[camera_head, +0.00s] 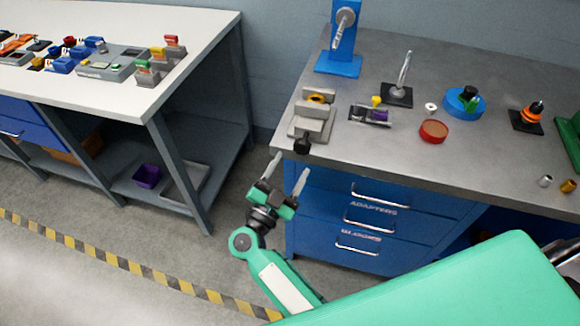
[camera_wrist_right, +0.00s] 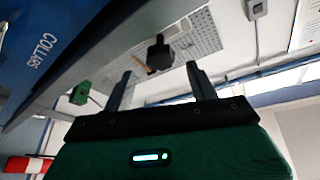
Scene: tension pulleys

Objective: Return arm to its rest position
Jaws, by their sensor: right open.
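My right gripper (camera_head: 290,164) is in front of the left end of the grey workbench, over the floor beside the blue drawers. Its two fingers are spread apart and nothing is between them. In the right wrist view the same gripper (camera_wrist_right: 158,72) shows two separated fingers with empty space between. The green arm (camera_head: 280,285) behind it reaches up from the bottom of the head view. My left gripper does not show.
The grey workbench (camera_head: 430,65) bears a vise (camera_head: 313,115), a red round dish (camera_head: 433,130), a blue round holder (camera_head: 465,102) and upright posts. Blue drawers (camera_head: 340,215) stand close to the gripper. A white table (camera_head: 200,30) is at left. Floor between is clear.

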